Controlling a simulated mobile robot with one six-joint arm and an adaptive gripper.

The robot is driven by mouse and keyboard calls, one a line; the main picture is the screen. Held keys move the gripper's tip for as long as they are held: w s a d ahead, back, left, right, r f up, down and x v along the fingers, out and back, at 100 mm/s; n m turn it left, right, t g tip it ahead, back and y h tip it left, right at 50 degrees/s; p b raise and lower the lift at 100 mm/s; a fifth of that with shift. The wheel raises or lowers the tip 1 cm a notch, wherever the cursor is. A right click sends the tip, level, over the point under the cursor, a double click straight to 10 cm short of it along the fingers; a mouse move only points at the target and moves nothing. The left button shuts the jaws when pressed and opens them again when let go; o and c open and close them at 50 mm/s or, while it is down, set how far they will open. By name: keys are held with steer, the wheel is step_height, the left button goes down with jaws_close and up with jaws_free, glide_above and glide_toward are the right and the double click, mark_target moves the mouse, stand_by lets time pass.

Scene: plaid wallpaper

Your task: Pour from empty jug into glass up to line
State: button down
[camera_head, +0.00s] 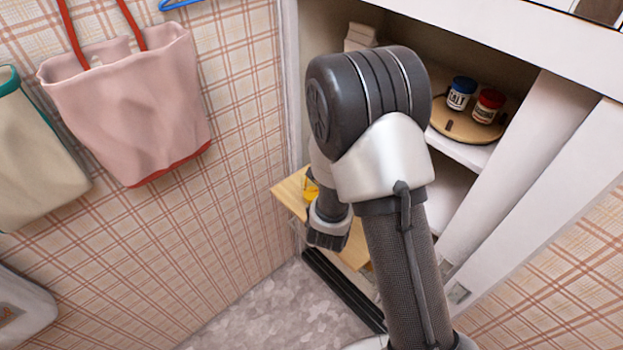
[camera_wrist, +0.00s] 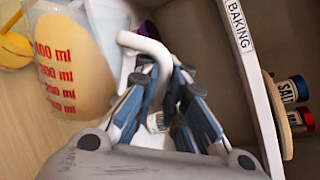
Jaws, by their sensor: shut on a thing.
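The jug (camera_wrist: 103,70) is at the upper left of the wrist view, with red marks reading 400 ml, 300 ml and 200 ml. Its white handle (camera_wrist: 143,43) curves between the fingertips of my gripper (camera_wrist: 162,70), which is shut on it. A pale yellow area shows behind the marks; I cannot tell whether it is liquid or something seen through the wall. In the head view my arm hides the jug and the fingers. I cannot make out a glass in either view.
A yellow object (camera_wrist: 14,50) lies beside the jug on a wooden surface (camera_wrist: 22,120). A shelf edge labelled BAKING (camera_wrist: 240,25) runs close on the right. Blue-lidded (camera_head: 461,93) and red-lidded (camera_head: 487,106) jars stand on a round wooden tray (camera_head: 446,122). Bags hang on the left wall.

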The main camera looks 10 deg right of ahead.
steer(key=shift+w+a+r+n+g+p, duration=0.2)
steer(key=shift+w+a+n+p, duration=0.2)
steer(key=shift+p, duration=0.45)
steer(key=shift+w+a+r+n+g+p, duration=0.1)
steer(key=shift+w+a+n+g+p, duration=0.15)
steer(key=shift+n+p, duration=0.4)
stand_by(4.2)
steer(key=shift+s+f, duration=0.1)
